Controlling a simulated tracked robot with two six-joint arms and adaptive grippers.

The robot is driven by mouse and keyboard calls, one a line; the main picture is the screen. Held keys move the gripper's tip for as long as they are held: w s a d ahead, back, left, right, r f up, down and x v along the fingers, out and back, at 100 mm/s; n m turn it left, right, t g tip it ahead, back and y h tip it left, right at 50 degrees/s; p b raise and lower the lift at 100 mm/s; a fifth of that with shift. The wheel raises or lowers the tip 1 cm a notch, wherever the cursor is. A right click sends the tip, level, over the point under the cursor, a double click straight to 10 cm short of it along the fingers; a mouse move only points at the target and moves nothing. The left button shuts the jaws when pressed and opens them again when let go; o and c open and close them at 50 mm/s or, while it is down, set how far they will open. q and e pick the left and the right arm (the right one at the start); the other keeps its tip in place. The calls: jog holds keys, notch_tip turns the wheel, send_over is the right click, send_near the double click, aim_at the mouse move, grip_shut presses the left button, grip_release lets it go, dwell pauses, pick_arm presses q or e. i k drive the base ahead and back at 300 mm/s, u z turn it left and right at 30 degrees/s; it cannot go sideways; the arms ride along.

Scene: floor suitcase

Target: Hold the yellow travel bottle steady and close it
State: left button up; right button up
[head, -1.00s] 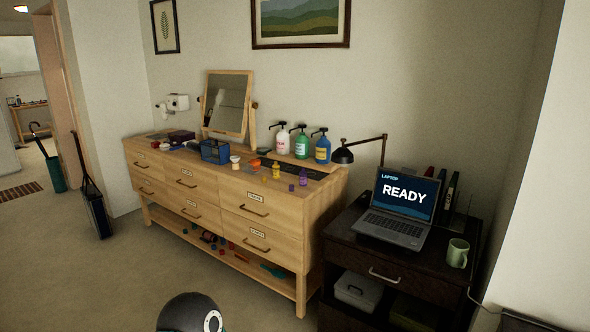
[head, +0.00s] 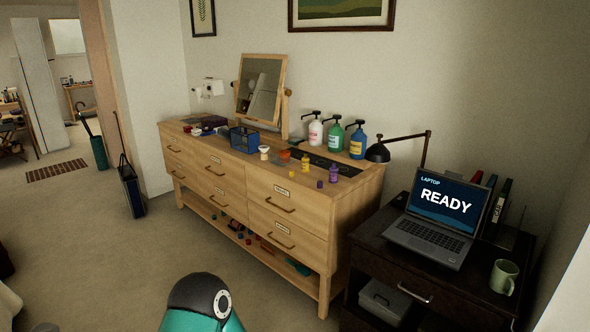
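The small yellow travel bottle (head: 305,162) stands upright on the top of the wooden dresser (head: 310,209), near its right part. A small yellow piece (head: 294,175), which looks like its cap, lies just in front of it. The bottle's opening is too small to make out. Neither of my grippers is in view. Only a rounded dark and teal part of my own body shows at the bottom edge, well away from the bottle.
A purple bottle (head: 334,173) and a small purple piece (head: 320,184) are right of the yellow bottle. Pump bottles (head: 336,135) stand behind, a blue basket (head: 244,139) to the left. A dark cabinet with a laptop (head: 436,219) stands at right. Carpet (head: 90,245) is clear at left.

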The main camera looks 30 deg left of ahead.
aim_at(305, 160)
jog(key=z, duration=0.05)
jog(key=i, duration=0.2)
jog(key=u, duration=2.75)
jog(key=i, duration=0.95)
jog(key=z, duration=2.45)
jog(key=i, duration=0.5)
jog(key=u, duration=0.25)
